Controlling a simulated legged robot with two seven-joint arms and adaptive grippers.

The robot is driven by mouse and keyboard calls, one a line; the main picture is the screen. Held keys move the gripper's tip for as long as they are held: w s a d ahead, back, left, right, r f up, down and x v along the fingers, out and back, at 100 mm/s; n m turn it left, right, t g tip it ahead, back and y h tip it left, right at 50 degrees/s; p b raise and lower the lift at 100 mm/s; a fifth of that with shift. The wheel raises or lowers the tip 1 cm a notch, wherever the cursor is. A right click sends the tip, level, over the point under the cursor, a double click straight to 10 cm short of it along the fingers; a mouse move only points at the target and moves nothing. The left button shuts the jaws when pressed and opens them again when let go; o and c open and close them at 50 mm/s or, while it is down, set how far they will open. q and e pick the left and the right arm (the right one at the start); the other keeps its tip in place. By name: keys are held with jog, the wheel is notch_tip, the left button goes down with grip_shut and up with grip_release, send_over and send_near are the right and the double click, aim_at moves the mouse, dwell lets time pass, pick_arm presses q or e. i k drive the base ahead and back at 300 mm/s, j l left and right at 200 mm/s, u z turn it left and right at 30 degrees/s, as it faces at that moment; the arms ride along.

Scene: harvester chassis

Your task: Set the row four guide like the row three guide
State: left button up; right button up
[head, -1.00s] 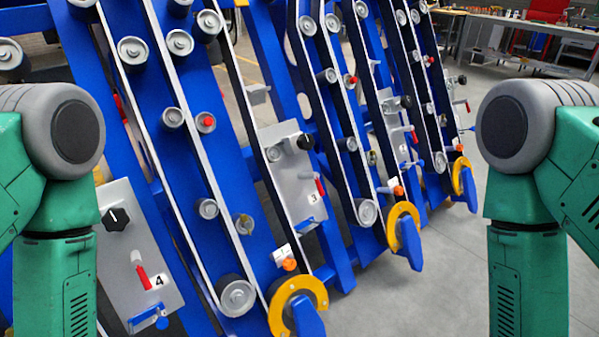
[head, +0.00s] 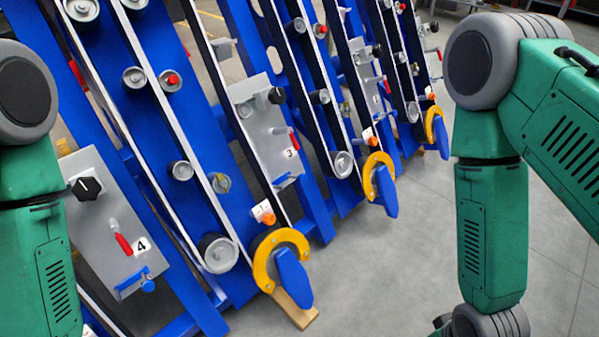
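The row four panel (head: 95,220) is a grey plate at the left marked 4. It carries a black knob (head: 87,187) with a white pointer line, a red-handled lever (head: 123,243) slanting down, and a blue fitting (head: 135,284) at its lower edge. The row three panel (head: 245,115), marked 3, stands further right with a black knob (head: 277,96), a red-handled lever (head: 294,140) and a blue fitting (head: 287,182). Which part is the guide, and the exact settings, I cannot tell. Both my arms show at the sides, but neither gripper is in view.
Slanted blue rows carry grey rollers. A yellow ring (head: 266,262) with a blue shoe (head: 293,278) stands low in front, near an orange knob (head: 268,218). A wooden piece (head: 297,312) lies beneath it. Grey floor (head: 400,265) is open at the right.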

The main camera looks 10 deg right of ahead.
aim_at(148, 286)
jog(key=u, duration=1.25)
